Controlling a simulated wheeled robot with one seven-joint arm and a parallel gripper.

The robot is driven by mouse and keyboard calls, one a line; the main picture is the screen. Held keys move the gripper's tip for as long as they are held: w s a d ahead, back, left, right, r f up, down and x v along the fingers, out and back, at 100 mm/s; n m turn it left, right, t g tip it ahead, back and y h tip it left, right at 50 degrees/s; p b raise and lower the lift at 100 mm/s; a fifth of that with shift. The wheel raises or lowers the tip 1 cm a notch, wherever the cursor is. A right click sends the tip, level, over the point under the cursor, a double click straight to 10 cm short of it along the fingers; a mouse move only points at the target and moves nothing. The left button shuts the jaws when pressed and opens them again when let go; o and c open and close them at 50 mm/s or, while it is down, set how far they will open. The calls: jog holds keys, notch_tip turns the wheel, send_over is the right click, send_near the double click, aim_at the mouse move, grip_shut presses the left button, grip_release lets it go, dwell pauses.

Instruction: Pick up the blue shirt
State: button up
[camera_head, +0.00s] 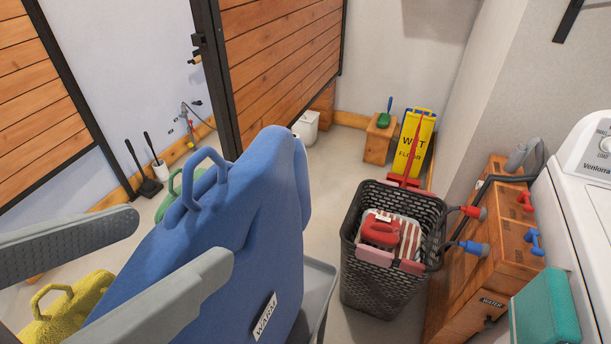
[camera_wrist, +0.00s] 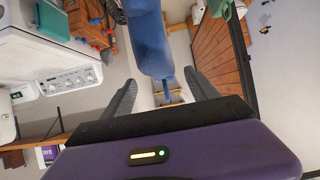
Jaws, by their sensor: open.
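The blue shirt (camera_head: 245,215) is a large, upright padded shape with a loop on top and a white label low on its front; it fills the middle-left of the head view. My gripper (camera_head: 180,238) is open, its two grey fingers at the left of the head view overlapping the shirt in the picture. In the wrist view the shirt (camera_wrist: 150,40) shows ahead of and between the fingers (camera_wrist: 162,80), its loop near the fingertips. Nothing is visibly held. The shirt's lower part is hidden.
A yellow looped item (camera_head: 65,308) and a green one (camera_head: 175,208) stand beside the shirt. A grey tray-like edge (camera_head: 320,285) shows at its right. A black basket (camera_head: 375,285), wooden drawers (camera_head: 495,220) and a white washer (camera_head: 575,210) stand right.

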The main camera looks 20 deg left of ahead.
aim_at(182, 229)
jog(key=shift+p+x, duration=0.5)
jog(key=shift+x, duration=2.65)
jog(key=shift+a+r, duration=0.1)
jog(key=shift+a, duration=0.05)
grip_shut()
